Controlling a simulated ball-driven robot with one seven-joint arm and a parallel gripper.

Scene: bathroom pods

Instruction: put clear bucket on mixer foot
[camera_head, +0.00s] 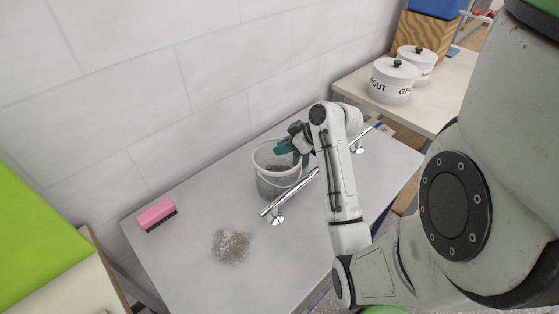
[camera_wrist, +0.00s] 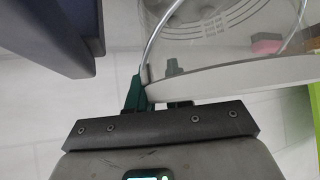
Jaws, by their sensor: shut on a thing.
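The clear bucket (camera_head: 271,187) is upright over the grey table, with a pale rim and a thin metal handle. Whether its base touches the table I cannot tell. My gripper (camera_head: 297,144) is at the bucket's back right rim, shut on it. In the wrist view the green fingertips of my gripper (camera_wrist: 156,92) pinch the rim of the bucket (camera_wrist: 225,76), and the handle arcs above. No part is clearly recognisable as the mixer foot. A round, speckled grey-brown patch (camera_head: 231,246) lies on the table, front left of the bucket.
A chrome bar (camera_head: 291,193) with round mounts lies right beside the bucket. A pink block with dark bristles (camera_head: 157,214) is at the table's left. White lidded pots (camera_head: 392,82) stand on a table at upper right. A tiled wall runs behind. The table's front left is clear.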

